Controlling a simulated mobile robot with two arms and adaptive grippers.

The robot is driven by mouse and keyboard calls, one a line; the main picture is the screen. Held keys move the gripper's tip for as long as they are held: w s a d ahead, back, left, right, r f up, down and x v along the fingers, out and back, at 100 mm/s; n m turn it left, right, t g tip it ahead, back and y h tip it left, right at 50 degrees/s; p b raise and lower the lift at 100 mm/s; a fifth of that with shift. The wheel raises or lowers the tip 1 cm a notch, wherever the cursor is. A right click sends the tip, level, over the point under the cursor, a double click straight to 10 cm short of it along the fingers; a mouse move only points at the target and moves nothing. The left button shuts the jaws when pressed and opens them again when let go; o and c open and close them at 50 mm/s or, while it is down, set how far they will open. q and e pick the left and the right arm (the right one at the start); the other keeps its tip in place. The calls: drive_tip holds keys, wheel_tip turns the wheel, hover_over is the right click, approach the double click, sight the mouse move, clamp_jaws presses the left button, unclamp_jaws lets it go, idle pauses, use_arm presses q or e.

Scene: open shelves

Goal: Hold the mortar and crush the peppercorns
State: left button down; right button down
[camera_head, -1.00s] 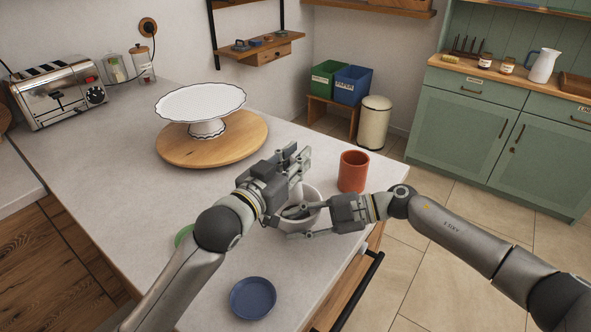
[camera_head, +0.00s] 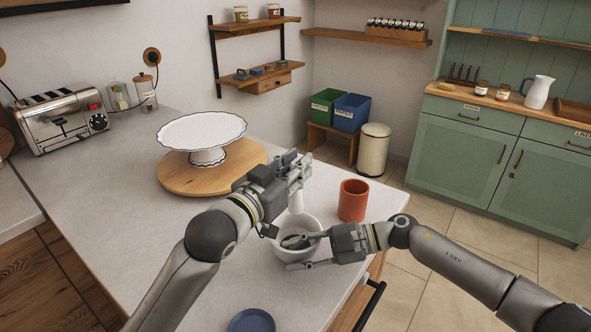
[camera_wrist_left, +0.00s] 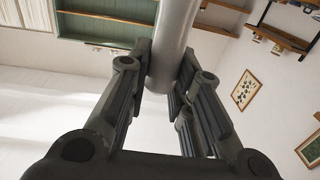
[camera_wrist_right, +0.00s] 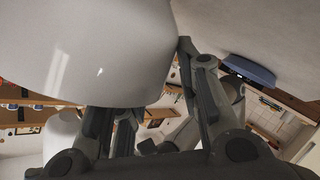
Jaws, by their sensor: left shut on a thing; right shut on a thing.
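The white mortar (camera_head: 285,250) stands on the pale counter near its front edge. My right gripper (camera_head: 294,254) is shut on its wall, one finger inside the bowl and one outside. The mortar's smooth white side fills the upper left of the right wrist view (camera_wrist_right: 90,50). My left gripper (camera_head: 300,168) is above the mortar, shut on the white pestle (camera_head: 296,202), which points down toward the bowl. The pestle's shaft shows between the fingers in the left wrist view (camera_wrist_left: 172,45). I cannot tell whether its lower end is inside the mortar. No peppercorns are visible.
An orange-red cup (camera_head: 353,201) stands close to the right of the mortar. A white cake stand (camera_head: 201,133) on a round wooden board (camera_head: 175,177) is behind. A small blue dish (camera_head: 251,321) is at the front.

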drive_tip(key=c, duration=0.9)
unclamp_jaws()
drive_tip(key=shift+w+f, duration=0.15)
drive_tip(key=shift+f, duration=0.15)
drive_tip(key=shift+d+r, duration=0.1)
drive_tip(key=shift+r, duration=0.05)
